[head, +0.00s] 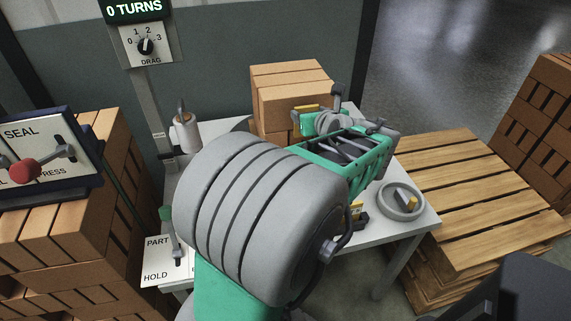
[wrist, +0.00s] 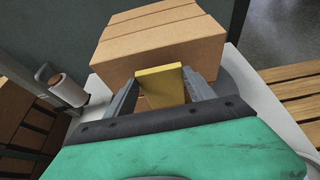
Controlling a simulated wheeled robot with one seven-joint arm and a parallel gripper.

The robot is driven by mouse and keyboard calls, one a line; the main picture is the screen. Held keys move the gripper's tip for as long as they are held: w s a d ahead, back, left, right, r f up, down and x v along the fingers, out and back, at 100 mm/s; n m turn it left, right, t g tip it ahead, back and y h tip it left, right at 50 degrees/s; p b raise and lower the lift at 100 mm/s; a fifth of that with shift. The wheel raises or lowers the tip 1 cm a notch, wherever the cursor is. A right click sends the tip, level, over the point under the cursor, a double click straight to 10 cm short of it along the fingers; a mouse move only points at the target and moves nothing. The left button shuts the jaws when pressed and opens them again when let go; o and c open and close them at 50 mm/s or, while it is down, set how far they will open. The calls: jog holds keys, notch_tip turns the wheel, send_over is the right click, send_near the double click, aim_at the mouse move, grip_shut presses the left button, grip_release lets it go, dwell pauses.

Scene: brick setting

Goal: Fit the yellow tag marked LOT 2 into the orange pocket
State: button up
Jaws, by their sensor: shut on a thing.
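My gripper (wrist: 160,92) is shut on a yellow tag (wrist: 160,82), which stands up between its two grey fingers in the wrist view. The tag's face shows no readable marking from here. In the head view the tag (head: 306,107) shows as a small yellow strip at my gripper, in front of the brick stack on the table. The fingers are mostly hidden there by my gripper's green body. I cannot make out an orange pocket in either view; my arm covers much of the table.
Bricks (head: 290,75) (wrist: 165,42) stand just beyond my gripper. The white table (head: 415,222) also bears a grey round dish (head: 399,213) and a small yellow-labelled item (head: 356,208). A wooden pallet stack (head: 480,195) stands right. A seal-press panel (head: 35,150) is left.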

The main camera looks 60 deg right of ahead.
notch_tip(320, 180, down, 11)
jog(key=b, duration=0.2)
jog(key=shift+w, duration=0.25)
jog(key=o, duration=1.5)
jog(key=shift+r, duration=0.15)
jog(key=p+v, duration=0.1)
jog(key=v, duration=1.1)
jog(key=shift+p, duration=0.3)
